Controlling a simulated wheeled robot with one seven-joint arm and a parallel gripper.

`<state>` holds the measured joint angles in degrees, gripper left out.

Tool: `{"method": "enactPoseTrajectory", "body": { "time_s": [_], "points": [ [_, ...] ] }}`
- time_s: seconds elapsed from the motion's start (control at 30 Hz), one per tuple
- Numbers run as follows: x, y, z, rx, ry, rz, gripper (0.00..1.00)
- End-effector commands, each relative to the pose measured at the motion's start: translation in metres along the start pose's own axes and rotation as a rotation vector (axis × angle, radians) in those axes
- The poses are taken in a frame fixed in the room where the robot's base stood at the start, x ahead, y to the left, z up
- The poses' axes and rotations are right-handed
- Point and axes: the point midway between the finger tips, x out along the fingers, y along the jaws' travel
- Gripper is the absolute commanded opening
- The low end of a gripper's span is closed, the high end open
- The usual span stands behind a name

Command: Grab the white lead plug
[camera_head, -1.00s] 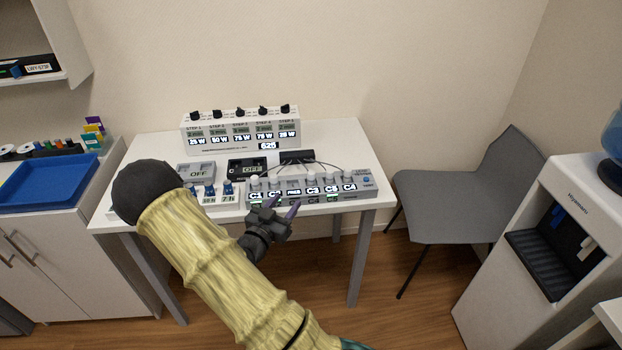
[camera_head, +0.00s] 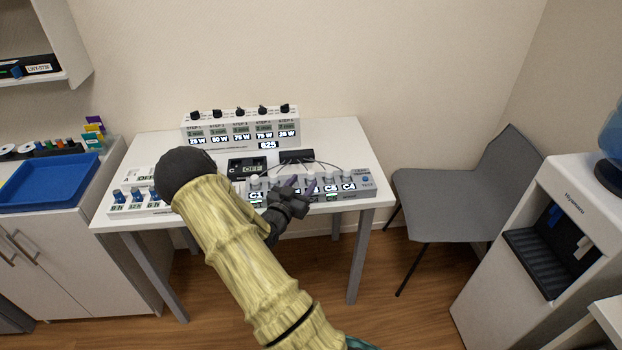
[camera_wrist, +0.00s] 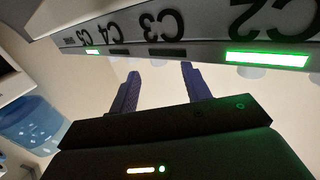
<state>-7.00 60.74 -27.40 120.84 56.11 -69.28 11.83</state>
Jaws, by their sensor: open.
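The lead panel (camera_head: 367,187) is a long grey unit with C-numbered labels at the front of the white table. Several small pale plugs stand along its top, one at the left end (camera_head: 255,180) above C1 and another further right (camera_head: 348,175); which one is the white lead plug I cannot tell. My gripper (camera_head: 300,182) is open at the panel's front, near its middle, and hides some labels and plugs. In the wrist view the two fingers (camera_wrist: 160,75) are apart with nothing between them, and the panel (camera_wrist: 200,25) appears upside down, labels C2 to C5 showing.
Thin dark leads run from a black block (camera_head: 296,156) to the panel. A white step-timer box (camera_head: 240,128) stands at the back of the table (camera_head: 345,140). A grey chair (camera_head: 440,200) and water dispenser (camera_head: 530,220) are to the right.

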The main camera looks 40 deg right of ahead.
Motion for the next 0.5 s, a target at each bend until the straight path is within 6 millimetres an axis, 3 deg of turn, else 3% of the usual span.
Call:
{"method": "enactPoseTrajectory", "body": {
  "time_s": [0.2,0.5],
  "points": [
    [0.03,0.002,-0.002,0.001,0.001,-0.002,0.48],
    [0.035,0.002,-0.001,0.0,0.0,-0.002,0.48]
  ]
}}
